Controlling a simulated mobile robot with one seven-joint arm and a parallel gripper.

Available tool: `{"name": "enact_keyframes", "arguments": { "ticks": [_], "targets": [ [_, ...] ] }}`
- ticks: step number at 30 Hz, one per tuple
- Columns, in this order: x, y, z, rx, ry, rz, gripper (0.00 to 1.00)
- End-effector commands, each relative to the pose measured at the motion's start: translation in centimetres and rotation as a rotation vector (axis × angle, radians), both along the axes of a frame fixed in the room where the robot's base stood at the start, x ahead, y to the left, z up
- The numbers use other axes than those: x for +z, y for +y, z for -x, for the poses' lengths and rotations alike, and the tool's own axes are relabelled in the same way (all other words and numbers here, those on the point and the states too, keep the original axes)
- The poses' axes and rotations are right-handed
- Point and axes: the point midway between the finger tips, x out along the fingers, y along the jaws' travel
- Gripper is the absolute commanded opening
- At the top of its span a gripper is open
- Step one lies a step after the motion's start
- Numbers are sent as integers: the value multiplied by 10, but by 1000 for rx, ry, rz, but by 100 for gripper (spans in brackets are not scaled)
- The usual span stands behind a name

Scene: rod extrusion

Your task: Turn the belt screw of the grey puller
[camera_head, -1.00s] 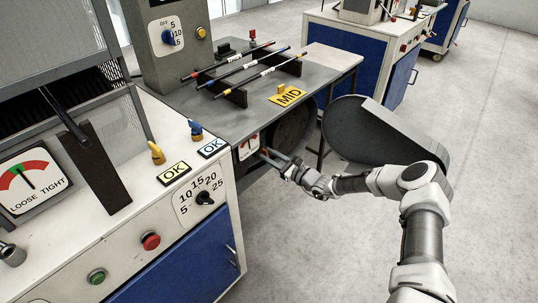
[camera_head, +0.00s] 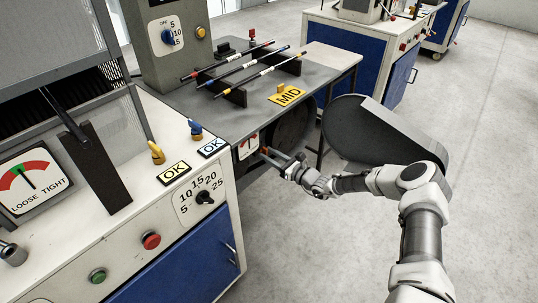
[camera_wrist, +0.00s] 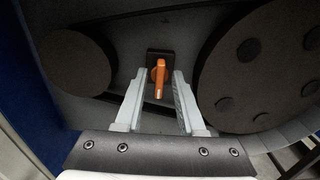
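An orange screw handle (camera_wrist: 158,80) sits on a small black square plate (camera_wrist: 152,62) in the grey side panel, between two dark round wheels. My gripper (camera_wrist: 158,75) is open, with one pale finger on each side of the handle. In the wrist view a gap shows between the handle and each finger. In the head view my gripper (camera_head: 266,153) reaches the side of the grey bench (camera_head: 240,128), beside a small gauge (camera_head: 248,146). The gauge's needle is too small to read, and the handle is mostly hidden there.
A large wheel (camera_wrist: 255,65) and a smaller wheel (camera_wrist: 78,62) flank the handle. A dark guard (camera_head: 370,135) stands open beside my forearm. Rods (camera_head: 245,67) lie on black rests above. A white cabinet (camera_head: 150,225) with a LOOSE-TIGHT gauge (camera_head: 32,180) stands left. The floor at right is clear.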

Motion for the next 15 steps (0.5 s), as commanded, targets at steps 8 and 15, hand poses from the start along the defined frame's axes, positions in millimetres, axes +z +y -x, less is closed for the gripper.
{"name": "enact_keyframes", "arguments": {
  "ticks": [8,15],
  "targets": [
    [1,0,0,0,-1,0,42],
    [3,-18,13,-2,0,0,42]
  ]
}}
